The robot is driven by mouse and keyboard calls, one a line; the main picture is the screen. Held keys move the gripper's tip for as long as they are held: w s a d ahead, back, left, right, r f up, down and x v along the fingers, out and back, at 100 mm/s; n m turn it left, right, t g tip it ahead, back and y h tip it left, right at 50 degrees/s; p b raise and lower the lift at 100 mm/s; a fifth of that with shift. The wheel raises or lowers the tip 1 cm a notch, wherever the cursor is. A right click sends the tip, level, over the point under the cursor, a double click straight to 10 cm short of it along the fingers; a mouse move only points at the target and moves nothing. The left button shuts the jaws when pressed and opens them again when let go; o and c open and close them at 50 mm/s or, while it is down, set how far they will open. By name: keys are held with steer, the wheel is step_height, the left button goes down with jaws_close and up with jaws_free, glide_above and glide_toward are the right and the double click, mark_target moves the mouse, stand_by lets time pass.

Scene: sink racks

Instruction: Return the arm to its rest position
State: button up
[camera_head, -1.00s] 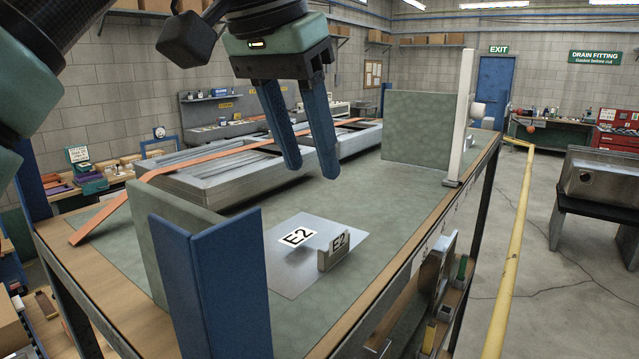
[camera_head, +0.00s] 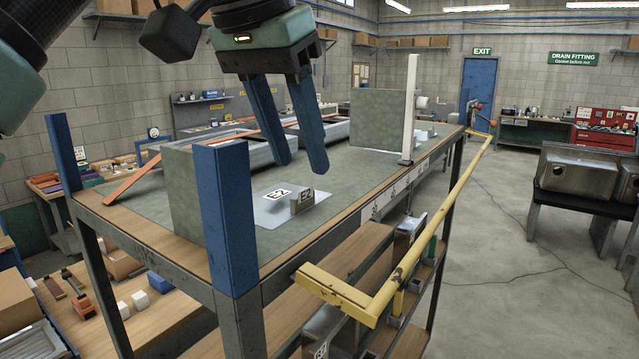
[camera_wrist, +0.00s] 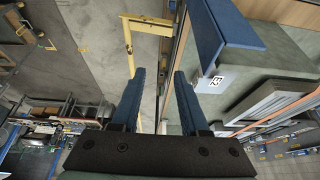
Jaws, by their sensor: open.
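My gripper (camera_head: 304,170) hangs in the upper middle of the head view, its two blue fingers apart and pointing down. Nothing is between the fingers. It appears in front of the workbench (camera_head: 340,222), and its exact distance from the bench is hard to judge. The wrist view also shows my gripper (camera_wrist: 157,72) with both fingers spread and empty. My arm enters from the top left of the head view.
Blue corner posts (camera_head: 228,215), a green-grey block (camera_head: 385,115) and a white upright (camera_head: 410,110) rise there. A yellow rail (camera_head: 440,215) runs along the right side. Open floor lies right.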

steer(key=w+d+f+m+t+h+b, duration=0.2)
steer(key=w+d+f+t+h, duration=0.15)
steer(key=w+d, duration=0.5)
steer(key=s+d+r+t+h+b, duration=0.2)
steer(key=s+d+r+t+h, duration=0.15)
steer(key=d+t, duration=0.35)
steer(key=s+a+r+n+t+y+b, duration=0.2)
steer(key=s+a+n+t+y, duration=0.6)
steer(key=s+a+t, duration=0.4)
steer(key=s+a+y, duration=0.1)
steer(key=s, duration=0.2)
steer(key=shift+s+a+n+t+b, duration=0.2)
steer(key=shift+s+n+t+b, duration=0.05)
steer(key=shift+n+t+b, duration=0.15)
steer(key=shift+r, duration=0.1)
